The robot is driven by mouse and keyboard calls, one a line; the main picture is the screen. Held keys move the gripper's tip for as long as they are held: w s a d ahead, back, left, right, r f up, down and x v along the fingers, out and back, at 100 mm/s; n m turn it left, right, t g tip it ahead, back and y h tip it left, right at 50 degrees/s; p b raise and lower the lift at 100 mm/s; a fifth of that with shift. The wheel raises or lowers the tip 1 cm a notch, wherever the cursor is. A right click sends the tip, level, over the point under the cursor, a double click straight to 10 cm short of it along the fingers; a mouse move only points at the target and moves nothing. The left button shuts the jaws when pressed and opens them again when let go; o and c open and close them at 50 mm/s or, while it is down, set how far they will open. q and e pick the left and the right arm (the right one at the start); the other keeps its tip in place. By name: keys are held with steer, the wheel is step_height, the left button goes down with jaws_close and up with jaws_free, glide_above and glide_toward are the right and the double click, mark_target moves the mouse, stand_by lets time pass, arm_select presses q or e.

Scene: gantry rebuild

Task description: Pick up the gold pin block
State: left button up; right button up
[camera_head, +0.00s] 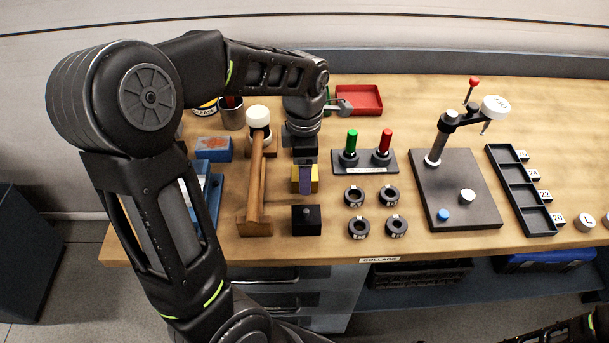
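The gold pin block (315,186) sits among the things at the middle of the bench, behind a black block. My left arm reaches over from the left, and its gripper (305,178) points down at the gold block. One grey-purple finger stands in front of the block's near face, with gold showing on both sides of it. The other finger is hidden, so I cannot tell whether they touch or grip the block. The block's top is mostly covered by the gripper body. My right gripper is out of view; only a dark piece of my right arm shows at the bottom right corner.
The black block (306,220) stands just in front. Several dark collars (358,228) and a stand with green and red handles (365,168) lie to the right. A red tray (359,100) is behind.

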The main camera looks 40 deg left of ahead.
arm_select(q)
step_height(320, 180, down, 2)
steer(key=shift+f, duration=0.15)
steer(key=shift+c, duration=0.3)
jaws_close()
stand_by(0.9)
